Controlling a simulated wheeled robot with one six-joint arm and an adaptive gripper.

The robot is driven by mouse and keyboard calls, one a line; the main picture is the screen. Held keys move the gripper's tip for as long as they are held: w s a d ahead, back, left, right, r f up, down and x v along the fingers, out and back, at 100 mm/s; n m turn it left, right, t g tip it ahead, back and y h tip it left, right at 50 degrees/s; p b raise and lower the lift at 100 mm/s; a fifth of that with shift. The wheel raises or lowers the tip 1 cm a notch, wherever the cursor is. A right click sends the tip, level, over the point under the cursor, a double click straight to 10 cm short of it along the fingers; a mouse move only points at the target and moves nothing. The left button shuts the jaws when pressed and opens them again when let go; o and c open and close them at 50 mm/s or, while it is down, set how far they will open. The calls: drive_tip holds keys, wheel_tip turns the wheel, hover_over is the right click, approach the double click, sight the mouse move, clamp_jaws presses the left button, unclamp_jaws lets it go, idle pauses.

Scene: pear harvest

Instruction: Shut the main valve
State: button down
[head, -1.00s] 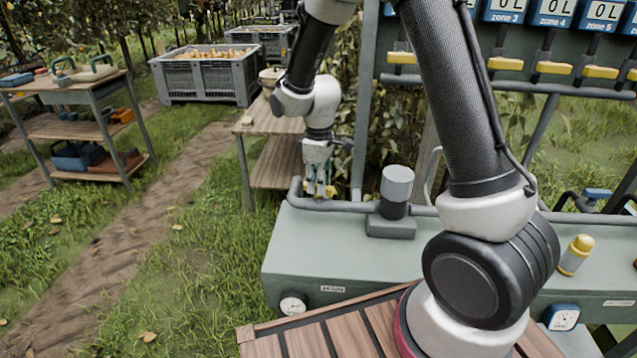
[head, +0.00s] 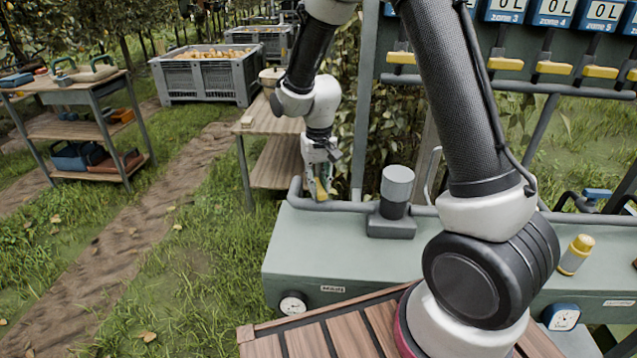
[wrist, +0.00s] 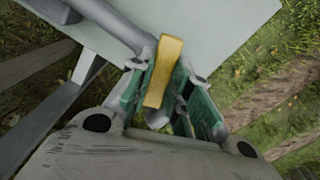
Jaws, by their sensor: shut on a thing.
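The main valve's yellow handle (head: 321,190) is at the left end of the grey pipe, above the green cabinet. In the wrist view the yellow handle (wrist: 164,72) lies lengthwise between the green-padded fingers of my gripper (wrist: 163,88). My gripper (head: 318,178) points down and is shut on the handle. The fingers hide part of the handle and the valve body beneath it.
The green cabinet (head: 335,245) carries a "MAIN" label and a round gauge (head: 293,304). A grey cylinder (head: 397,185) stands right of the valve. Several yellow zone handles (head: 553,68) hang on the rack at upper right. A wooden table (head: 275,165) stands close behind my gripper.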

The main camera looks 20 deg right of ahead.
sight(319, 185)
drive_tip(key=shift+m, duration=2)
drive_tip(key=c, duration=1.3)
unclamp_jaws()
wheel_tip(319, 185, up, 12)
